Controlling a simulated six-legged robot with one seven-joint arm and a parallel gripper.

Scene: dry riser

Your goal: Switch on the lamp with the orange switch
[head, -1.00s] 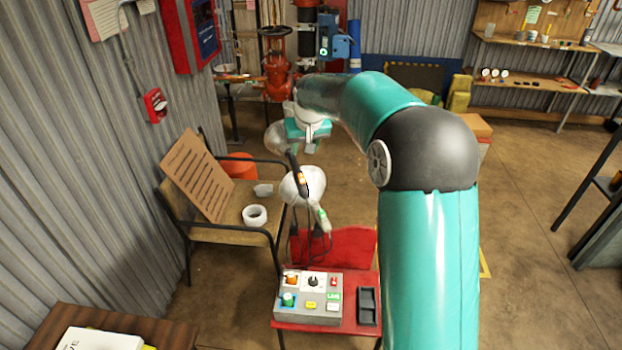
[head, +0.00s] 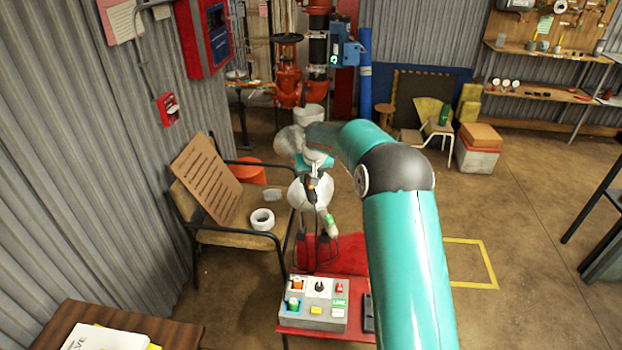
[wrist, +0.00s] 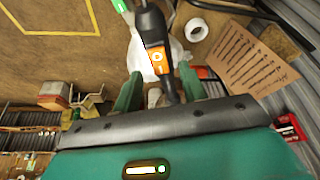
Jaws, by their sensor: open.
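The orange switch (wrist: 158,62) is a rocker marked O and I on a black handle-like body in the wrist view. In the head view it (head: 312,186) hangs above a red stand, in front of a pale rounded thing (head: 298,194) that may be a lamp; whether it is lit I cannot tell. My gripper (wrist: 159,92) is open, with its green fingers either side of the lower black body; I cannot tell if they touch it. In the head view my gripper (head: 316,164) is just above the switch. A similar body with a green switch (head: 331,222) hangs lower right.
A control box (head: 313,311) with coloured buttons sits on the red stand (head: 350,262) below. A chair (head: 222,238) with a slotted board (head: 207,178) and a white tape roll (head: 262,219) stands left.

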